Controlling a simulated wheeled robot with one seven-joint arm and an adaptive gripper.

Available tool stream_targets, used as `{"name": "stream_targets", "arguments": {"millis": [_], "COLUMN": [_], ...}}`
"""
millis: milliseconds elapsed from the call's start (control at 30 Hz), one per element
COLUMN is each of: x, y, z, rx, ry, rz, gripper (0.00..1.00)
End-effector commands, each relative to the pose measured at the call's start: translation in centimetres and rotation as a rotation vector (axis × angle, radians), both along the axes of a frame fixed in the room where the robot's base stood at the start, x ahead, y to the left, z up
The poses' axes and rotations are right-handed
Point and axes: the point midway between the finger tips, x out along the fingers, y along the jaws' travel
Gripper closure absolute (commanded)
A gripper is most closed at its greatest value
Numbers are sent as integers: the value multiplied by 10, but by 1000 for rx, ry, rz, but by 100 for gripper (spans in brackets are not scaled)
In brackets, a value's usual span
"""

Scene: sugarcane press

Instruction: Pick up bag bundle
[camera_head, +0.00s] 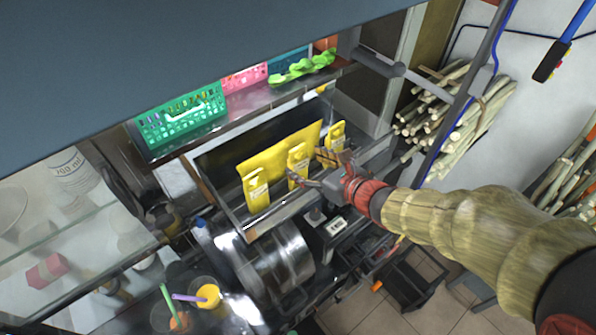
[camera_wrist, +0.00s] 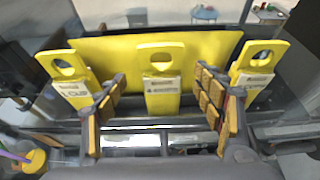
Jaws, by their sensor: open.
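Yellow bags with handle holes and white labels stand in a metal tray (camera_head: 262,228). In the head view I see a left bag (camera_head: 256,190), a middle bag (camera_head: 298,164) and a right bag (camera_head: 337,136) in front of a larger yellow sheet (camera_head: 272,152). My gripper (camera_head: 316,168) reaches in from the right near the middle bag. In the wrist view my gripper (camera_wrist: 160,105) is open, with its padded fingers on either side of the middle bag (camera_wrist: 162,85). The left bag (camera_wrist: 70,75) and right bag (camera_wrist: 258,65) are outside the fingers. I cannot tell whether the fingers touch anything.
A shelf above holds a green basket (camera_head: 182,116), a pink basket (camera_head: 244,78) and green items (camera_head: 302,68). A steel drum (camera_head: 280,262) stands below the tray. Cane stalks (camera_head: 455,115) lean at the right. Cups (camera_head: 208,295) are at lower left.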

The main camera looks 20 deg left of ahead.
Motion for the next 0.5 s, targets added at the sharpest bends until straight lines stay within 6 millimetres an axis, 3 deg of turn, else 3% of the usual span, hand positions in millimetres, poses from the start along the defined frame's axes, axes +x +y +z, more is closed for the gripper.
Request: {"name": "stream_targets", "arguments": {"millis": [300, 500], "x": [18, 23], "y": [32, 38], "z": [-14, -18], "rx": [0, -1], "ry": [-1, -1], "rz": [3, 2], "gripper": [32, 32]}}
